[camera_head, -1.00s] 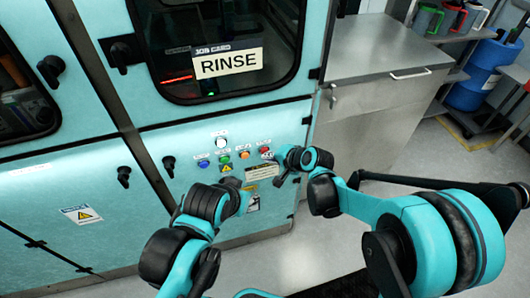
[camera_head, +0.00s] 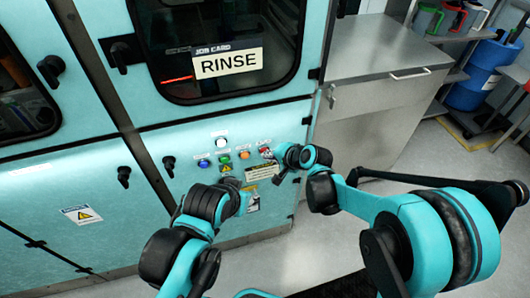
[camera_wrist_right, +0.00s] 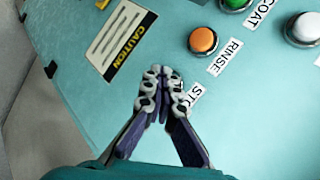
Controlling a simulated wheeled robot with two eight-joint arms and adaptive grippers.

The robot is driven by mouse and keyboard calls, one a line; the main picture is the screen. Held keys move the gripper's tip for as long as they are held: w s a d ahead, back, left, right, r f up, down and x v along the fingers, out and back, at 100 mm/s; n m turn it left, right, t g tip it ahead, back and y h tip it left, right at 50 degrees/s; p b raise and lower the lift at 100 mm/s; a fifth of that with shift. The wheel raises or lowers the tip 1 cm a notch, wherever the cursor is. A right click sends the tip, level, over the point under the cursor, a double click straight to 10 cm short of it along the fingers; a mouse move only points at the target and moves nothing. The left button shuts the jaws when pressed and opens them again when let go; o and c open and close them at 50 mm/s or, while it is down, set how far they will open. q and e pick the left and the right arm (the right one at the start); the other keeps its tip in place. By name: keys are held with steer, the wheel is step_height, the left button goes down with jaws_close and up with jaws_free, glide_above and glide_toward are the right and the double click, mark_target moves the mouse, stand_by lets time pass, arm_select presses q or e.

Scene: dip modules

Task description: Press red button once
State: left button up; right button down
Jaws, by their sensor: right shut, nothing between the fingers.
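The button panel is on the front of the teal machine (camera_head: 100,170). A small patch of red (camera_head: 265,154) shows at the right end of the button row, beside my right gripper (camera_head: 274,160); I cannot tell if it is the red button. In the right wrist view my right gripper (camera_wrist_right: 165,88) is shut and empty, its fingertips over a label starting "STO" (camera_wrist_right: 192,95). No red button shows there; the fingers may hide it. I cannot tell whether the fingertips touch the panel. My left gripper (camera_head: 243,192) is low in front of the panel, its fingers unclear.
An orange button (camera_wrist_right: 203,40) labelled RINSE, a green button (camera_wrist_right: 235,3) and a white button (camera_wrist_right: 303,29) are near my right gripper. A blue button (camera_head: 204,163) is further left. A caution label (camera_wrist_right: 122,38) lies beside them. A steel cabinet (camera_head: 375,90) stands right.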

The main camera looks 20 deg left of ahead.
stand_by(0.4)
steer(key=shift+s+d, duration=0.45)
steer(key=shift+s, duration=0.2)
steer(key=shift+d, duration=0.1)
steer(key=s+d, duration=0.1)
steer(key=s, duration=0.1)
steer(key=s+d, duration=0.1)
steer(key=s, duration=0.1)
steer(key=shift+d, duration=0.3)
stand_by(0.6)
steer(key=s+d+r+n+t+h, duration=0.1)
steer(key=s+d+r+h, duration=0.15)
steer(key=d, duration=0.65)
steer(key=s+d+r+n+h, duration=0.1)
steer(key=s+d+r+h, duration=0.2)
steer(key=d, duration=0.5)
steer(key=s+d+r+n+h, duration=0.1)
steer(key=s+d+n+h, duration=0.1)
steer(key=s+d, duration=0.8)
steer(key=d, duration=0.4)
steer(key=shift+d+r+t+h, duration=0.25)
steer(key=shift+r+t+h, duration=0.1)
steer(key=shift+t, duration=0.05)
